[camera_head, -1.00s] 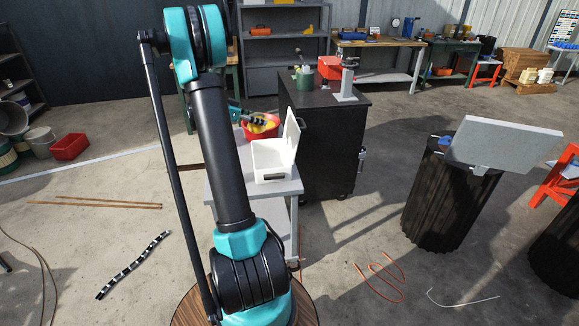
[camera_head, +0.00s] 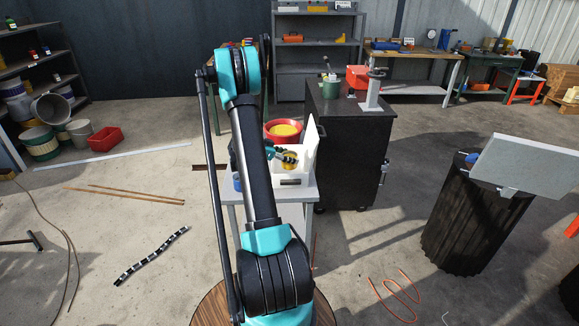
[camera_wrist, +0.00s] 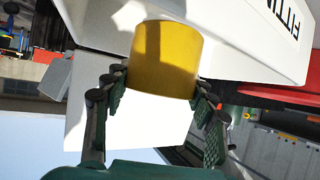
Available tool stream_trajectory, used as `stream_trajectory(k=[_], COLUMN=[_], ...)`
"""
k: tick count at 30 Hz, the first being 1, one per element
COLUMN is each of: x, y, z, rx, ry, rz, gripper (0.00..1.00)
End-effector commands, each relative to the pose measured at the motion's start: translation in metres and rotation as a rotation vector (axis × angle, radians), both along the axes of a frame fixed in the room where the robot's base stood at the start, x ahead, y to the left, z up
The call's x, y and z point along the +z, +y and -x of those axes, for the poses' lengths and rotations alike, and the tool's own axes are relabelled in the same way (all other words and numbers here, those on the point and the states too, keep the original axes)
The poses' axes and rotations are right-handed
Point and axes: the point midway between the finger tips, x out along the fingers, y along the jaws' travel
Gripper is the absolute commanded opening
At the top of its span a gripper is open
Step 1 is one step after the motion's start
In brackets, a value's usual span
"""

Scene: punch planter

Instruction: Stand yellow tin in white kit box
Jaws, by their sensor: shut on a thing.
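The white kit box (camera_head: 293,181) stands on a small grey table with its lid (camera_head: 311,146) raised at the right. The yellow tin (camera_head: 290,165) shows at the box's opening in the head view, partly hidden by my gripper (camera_head: 287,157). In the wrist view my gripper (camera_wrist: 161,82) is shut on the yellow tin (camera_wrist: 167,55), one finger on each side. The white box (camera_wrist: 235,38) fills the background behind the tin. I cannot tell whether the tin touches the box floor.
A red tub (camera_head: 284,139) with yellow contents stands just behind the box. A blue item (camera_head: 238,184) sits at the table's left edge. A black cabinet (camera_head: 345,150) stands close on the right, with a green pot (camera_head: 331,89) on top.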

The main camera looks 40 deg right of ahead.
Motion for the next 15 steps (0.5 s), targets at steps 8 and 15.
stream_trajectory(k=[8,15], x=[-0.02,-0.047], y=[0.0,0.0], z=[0.0,0.0], rx=[0.0,0.0], ry=[0.0,0.0], rz=[0.0,0.001], gripper=[0.19,0.19])
